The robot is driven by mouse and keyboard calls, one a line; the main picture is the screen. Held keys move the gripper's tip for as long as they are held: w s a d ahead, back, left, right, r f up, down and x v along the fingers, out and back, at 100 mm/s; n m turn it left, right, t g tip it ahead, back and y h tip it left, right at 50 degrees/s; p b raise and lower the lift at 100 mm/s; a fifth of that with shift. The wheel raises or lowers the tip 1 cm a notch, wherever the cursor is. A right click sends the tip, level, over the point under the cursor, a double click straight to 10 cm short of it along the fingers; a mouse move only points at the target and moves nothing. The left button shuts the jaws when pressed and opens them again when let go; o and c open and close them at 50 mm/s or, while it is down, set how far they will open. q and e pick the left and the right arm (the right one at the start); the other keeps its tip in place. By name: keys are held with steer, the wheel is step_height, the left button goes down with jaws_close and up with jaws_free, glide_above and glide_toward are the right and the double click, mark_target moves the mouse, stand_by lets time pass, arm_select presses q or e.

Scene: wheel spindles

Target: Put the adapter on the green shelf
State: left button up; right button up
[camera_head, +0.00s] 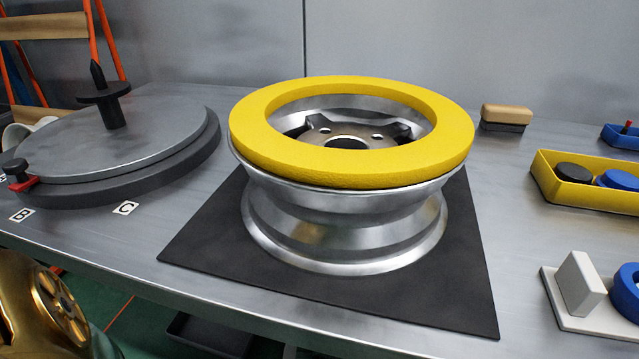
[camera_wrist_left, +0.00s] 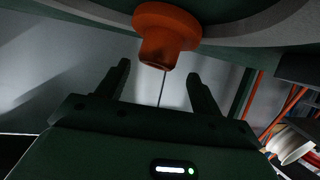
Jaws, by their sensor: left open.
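My left gripper (camera_wrist_left: 158,72) is open in the left wrist view, with two dark fingers apart. An orange flanged knob (camera_wrist_left: 165,35) shows above and between its fingertips; I cannot tell whether they touch it. No part is clearly identifiable as the adapter. Small round candidates in the head view are a black disc (camera_head: 574,172) and a blue disc (camera_head: 618,180) in a yellow tray (camera_head: 590,196), and a blue ring (camera_head: 626,290) at a white stand (camera_head: 590,320). No green shelf is recognisable. Neither gripper is in the head view.
A silver wheel rim (camera_head: 345,225) with a yellow ring (camera_head: 350,172) on top stands on a black mat (camera_head: 470,290). A grey turntable (camera_head: 70,135) with an upright black spindle (camera_head: 112,108) is at left. A brush (camera_head: 505,117) lies behind. Bare metal table (camera_head: 510,200) lies right of the mat.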

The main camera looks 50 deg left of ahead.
arm_select(q)
steer(key=shift+v, duration=1.2)
steer(key=s, duration=0.3)
steer(key=s+f+m+g, duration=0.1)
steer(key=s, duration=0.1)
steer(key=s+a+m+g, duration=0.1)
steer(key=s, duration=0.2)
steer(key=shift+s+f, duration=0.15)
steer(key=shift+s, duration=0.25)
steer(key=s+d+r+m+g+h, duration=0.1)
steer(key=s+m+g+h, duration=0.3)
steer(key=s, duration=0.7)
steer(key=s+d+r+m+g+h, duration=0.1)
steer(key=s+d+r+m+h, duration=0.3)
steer(key=s+d+r+m, duration=0.5)
steer(key=s+r, duration=0.1)
steer(key=s, duration=0.2)
steer(key=shift+m, duration=0.4)
steer(key=shift+r, duration=0.1)
